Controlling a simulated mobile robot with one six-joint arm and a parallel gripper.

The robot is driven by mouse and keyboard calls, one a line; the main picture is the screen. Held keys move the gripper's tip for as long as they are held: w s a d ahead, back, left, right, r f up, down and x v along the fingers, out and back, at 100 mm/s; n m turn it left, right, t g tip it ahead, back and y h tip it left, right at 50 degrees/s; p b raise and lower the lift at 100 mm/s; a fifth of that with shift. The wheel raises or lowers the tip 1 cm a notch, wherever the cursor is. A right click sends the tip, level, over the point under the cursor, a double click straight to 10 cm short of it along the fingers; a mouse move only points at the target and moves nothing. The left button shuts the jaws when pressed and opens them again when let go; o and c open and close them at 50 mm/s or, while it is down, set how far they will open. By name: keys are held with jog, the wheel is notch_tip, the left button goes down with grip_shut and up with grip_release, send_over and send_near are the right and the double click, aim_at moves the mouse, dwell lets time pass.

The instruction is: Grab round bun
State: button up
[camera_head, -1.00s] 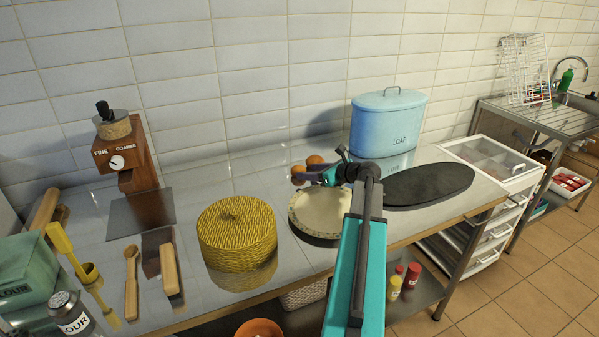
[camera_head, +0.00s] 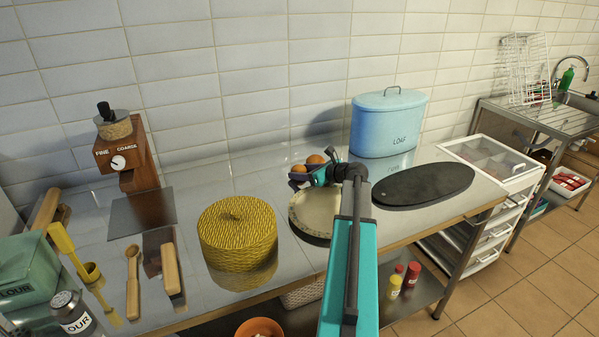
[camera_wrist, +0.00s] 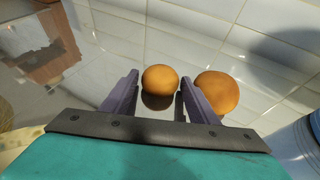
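Two round brown buns rest on the shiny steel counter by the tiled wall. In the wrist view, the left bun (camera_wrist: 160,80) lies ahead, between the lines of my gripper's two purple fingers. The right bun (camera_wrist: 216,92) lies just outside the right finger. In the head view, the left bun (camera_head: 299,169) and the right bun (camera_head: 316,159) show just beyond my gripper (camera_head: 308,176). My gripper (camera_wrist: 157,80) is open and empty, with its fingers on either side of the left bun. How deep the bun sits between them is hard to tell.
A pale round dish (camera_head: 312,228) sits below my gripper. A dark oval board (camera_head: 425,185) and a blue loaf bin (camera_head: 388,122) stand to the right. A yellow woven basket (camera_head: 237,232) stands to the left. The counter between basket and wall is clear.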

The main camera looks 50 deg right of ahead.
jog(key=c, duration=0.8)
jog(key=shift+o, duration=0.2)
jog(key=shift+r, duration=0.15)
jog(key=shift+r, duration=1.2)
jog(key=s, duration=0.5)
jog(key=s+a+r+b, duration=0.1)
jog(key=s, duration=0.4)
jog(key=s+a+r+b, duration=0.1)
jog(key=s, duration=0.5)
jog(key=shift+r, duration=0.2)
